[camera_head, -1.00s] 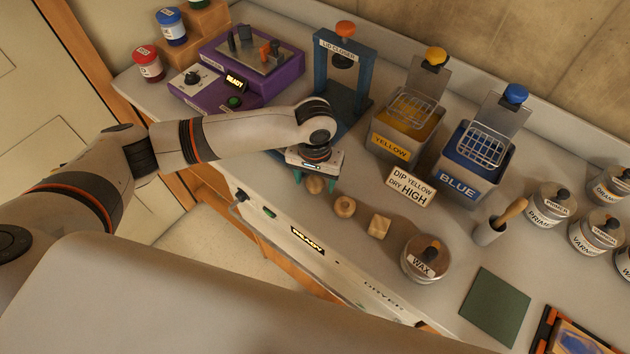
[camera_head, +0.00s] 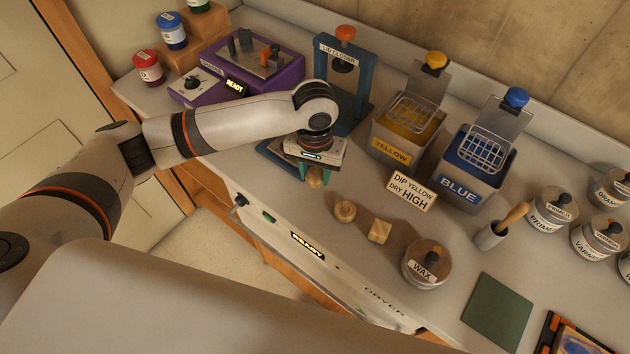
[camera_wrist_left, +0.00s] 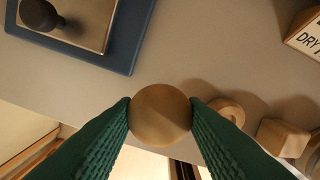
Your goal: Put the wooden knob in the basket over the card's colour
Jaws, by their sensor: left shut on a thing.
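My left gripper (camera_head: 302,173) is shut on a round wooden knob (camera_head: 316,181), near the counter's front edge. In the left wrist view the knob (camera_wrist_left: 160,115) sits between the green fingers (camera_wrist_left: 160,118), its round top facing the camera. It appears to be just off the counter. The card (camera_head: 411,190) reads DIP YELLOW, DRY HIGH. Behind it stands the yellow vat (camera_head: 390,151) with a wire basket (camera_head: 412,112) over it. The blue vat (camera_head: 459,188) with its own wire basket (camera_head: 485,147) is to the right. My right gripper is not in view.
Another round wooden piece (camera_head: 345,211) and a wooden cube (camera_head: 379,231) lie right of the gripper. A wax tin (camera_head: 426,264) stands further right. The lid closer (camera_head: 362,88) rises behind the gripper. The dryer (camera_head: 300,240) front is below the counter edge.

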